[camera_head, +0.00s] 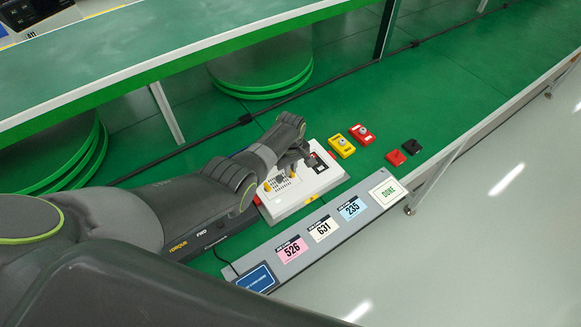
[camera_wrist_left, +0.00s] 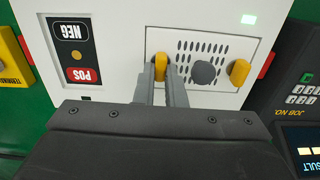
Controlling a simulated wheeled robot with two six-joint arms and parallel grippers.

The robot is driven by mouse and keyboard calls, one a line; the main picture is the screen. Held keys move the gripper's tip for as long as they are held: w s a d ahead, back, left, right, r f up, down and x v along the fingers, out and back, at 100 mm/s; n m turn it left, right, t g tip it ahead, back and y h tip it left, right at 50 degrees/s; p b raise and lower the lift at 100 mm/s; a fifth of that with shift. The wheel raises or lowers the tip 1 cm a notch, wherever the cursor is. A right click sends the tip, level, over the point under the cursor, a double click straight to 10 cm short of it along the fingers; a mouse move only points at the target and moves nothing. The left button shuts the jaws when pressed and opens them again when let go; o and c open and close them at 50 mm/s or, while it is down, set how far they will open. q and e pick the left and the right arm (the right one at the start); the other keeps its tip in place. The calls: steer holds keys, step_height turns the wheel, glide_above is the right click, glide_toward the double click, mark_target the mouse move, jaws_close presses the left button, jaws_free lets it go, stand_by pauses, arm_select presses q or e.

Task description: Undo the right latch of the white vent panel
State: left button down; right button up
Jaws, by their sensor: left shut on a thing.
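The white vent panel (camera_wrist_left: 225,72) is on the front of a white box (camera_head: 303,197), with rows of dark slots and a grey knob (camera_wrist_left: 204,72). Its right latch (camera_wrist_left: 159,66) is a yellow tab at the left in the wrist view, beside the POS/NEG label. My left gripper (camera_wrist_left: 159,78) is shut on this latch, one finger on each side, and the fingers hide part of it. In the head view, my left gripper (camera_head: 291,165) is over the box. The other yellow latch (camera_wrist_left: 239,72) is free, slightly tilted. My right gripper is not in view.
Yellow (camera_head: 342,146) and red (camera_head: 362,134) switch blocks stand behind the box to the right, with small red (camera_head: 396,158) and black (camera_head: 412,147) pieces further right. A grey strip with number cards (camera_head: 322,229) lies in front. The green bench beyond is clear.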

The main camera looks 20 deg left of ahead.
arm_select(q)
steer(key=c, duration=1.5)
jaws_free()
steer(key=shift+r, duration=0.1)
steer(key=shift+r, duration=0.3)
step_height(320, 180, up, 6)
steer(key=shift+f+p, duration=0.1)
steer(key=shift+p, duration=0.85)
step_height(320, 180, up, 11)
steer(key=shift+f+b, duration=0.1)
steer(key=shift+b, duration=0.35)
